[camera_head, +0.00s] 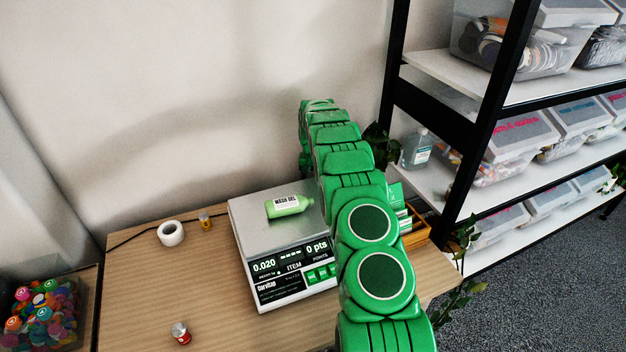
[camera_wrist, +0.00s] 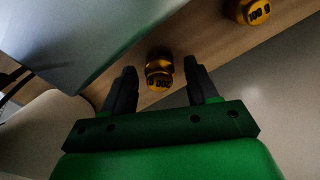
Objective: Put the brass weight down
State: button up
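In the wrist view, a brass weight (camera_wrist: 159,72) marked 200 g stands on the wooden table surface between the fingertips of my gripper (camera_wrist: 160,64). The two dark fingers are spread, with a gap showing on each side of the weight, so the gripper is open. A second brass weight (camera_wrist: 255,11), marked 100 g, stands at the upper right of that view. In the head view my green arm reaches over the table past the scale; my gripper and both of these weights are not visible there.
The scale (camera_head: 262,285) carries a green-labelled wash gel bottle (camera_head: 288,206) and reads 0.020. A white tape roll (camera_head: 170,233), a small yellow item (camera_head: 205,220) and a small red-and-silver item (camera_head: 181,334) are on the table (camera_head: 135,290). A shelf rack (camera_head: 487,110) stands right.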

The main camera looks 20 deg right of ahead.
jog(key=shift+r, duration=0.15)
notch_tip(320, 180, up, 11)
jog(key=s+a+r+n, duration=0.1)
jog(key=s+a+r, duration=0.6)
jog(key=s+r, duration=0.4)
jog(key=s+a+r+n, duration=0.1)
jog(key=s+a+r, duration=0.6)
jog(key=s+r, duration=0.45)
jog(key=s+a+f+n, duration=0.1)
jog(key=s+a, duration=0.1)
jog(key=s, duration=1.1)
jog(key=s+a+n+g, duration=0.1)
jog(key=s+a, duration=0.2)
jog(key=s, duration=1)
jog(key=s+a+f+n, duration=0.1)
jog(key=s+a, duration=0.2)
jog(key=s, duration=1)
jog(key=shift+s+a+f+g, duration=0.2)
jog(key=shift+s+f+g, duration=0.1)
jog(key=shift+s+g, duration=0.1)
